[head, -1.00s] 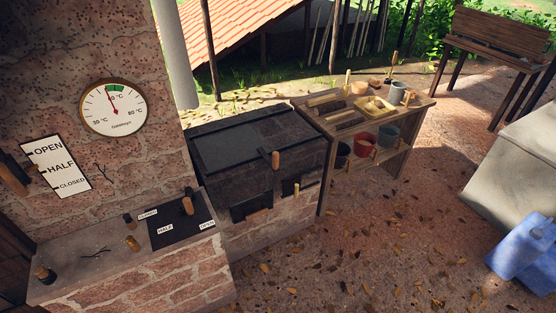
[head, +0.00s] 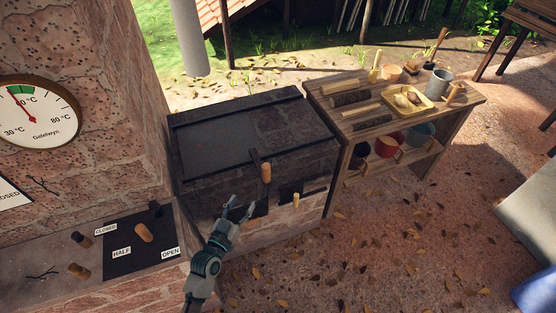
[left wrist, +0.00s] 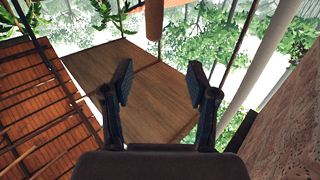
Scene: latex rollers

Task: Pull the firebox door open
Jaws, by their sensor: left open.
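The dark firebox (head: 240,135) stands on a stone base in the middle of the head view. Its front has a dark door (head: 262,208), partly hidden behind my left gripper. A smaller opening with a short pale wooden handle (head: 296,199) is to its right.
A wooden bench (head: 375,123) with logs, a yellow tray (head: 408,101) and pots stands to the right. A stone ledge with a dark plate labelled CLOSED, HALF, OPEN (head: 130,250) and wooden knobs is at left. The ground (head: 340,260) in front is clear but for leaves.

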